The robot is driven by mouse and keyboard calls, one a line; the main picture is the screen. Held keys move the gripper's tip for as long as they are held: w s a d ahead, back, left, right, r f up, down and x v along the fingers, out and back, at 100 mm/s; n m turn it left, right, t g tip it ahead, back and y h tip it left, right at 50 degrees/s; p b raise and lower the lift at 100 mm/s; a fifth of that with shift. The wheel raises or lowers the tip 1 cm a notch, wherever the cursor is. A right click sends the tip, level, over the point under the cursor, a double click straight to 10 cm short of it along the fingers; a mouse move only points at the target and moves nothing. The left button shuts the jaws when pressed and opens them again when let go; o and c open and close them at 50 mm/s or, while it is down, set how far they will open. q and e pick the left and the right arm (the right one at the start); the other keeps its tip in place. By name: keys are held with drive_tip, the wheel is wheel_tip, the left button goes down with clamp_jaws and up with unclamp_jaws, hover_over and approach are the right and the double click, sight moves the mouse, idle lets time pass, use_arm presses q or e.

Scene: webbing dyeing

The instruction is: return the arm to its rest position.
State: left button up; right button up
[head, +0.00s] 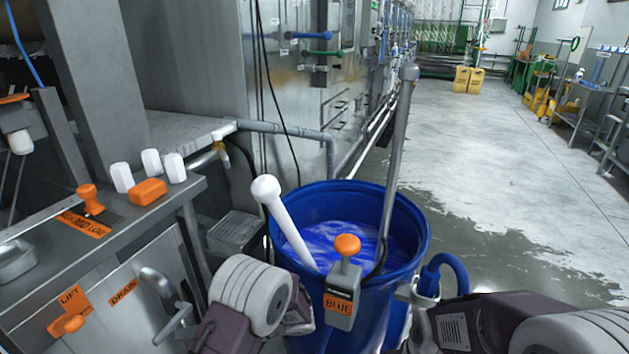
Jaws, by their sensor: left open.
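My left arm comes in at the bottom, left of centre. My left gripper (299,318) is open and appears empty, low in front of the blue drum and left of its "BLUE" tag. Only part of its fingers shows; the rest is behind the arm's round white joint. My right arm (475,322) lies across the bottom right, right of the drum; I cannot make out its gripper. The blue drum (415,215) holds blue liquid (330,238). A white round-headed paddle (285,222) and a tall grey rod (398,150) lean in it.
An orange-knobbed holder (344,285) hangs on the drum's front, and a blue hose (443,262) curls at its right. A steel counter (200,187) with white and orange blocks stands left. Wet concrete floor (490,225) is open to the right.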

use_arm(q)
drive_tip(key=s+r+n+g+h, duration=0.1)
drive_tip(key=s+n+g+h, duration=0.2)
drive_tip(key=s+n+h, duration=0.9)
drive_tip(key=w+d+f+n+t+h, duration=0.25)
drive_tip(key=d+n+t, duration=0.45)
drive_tip(key=n, duration=1.1)
wheel_tip(320, 180, up, 20)
drive_tip(key=d+n+g+p, duration=0.1)
drive_tip(key=d+p, duration=0.1)
drive_tip(key=p, duration=1.8)
drive_tip(key=shift+f+n+g+h, duration=0.15)
drive_tip(key=shift+n+g+h, duration=0.15)
drive_tip(key=shift+g+h, duration=0.15)
drive_tip(key=shift+w+f, duration=0.1)
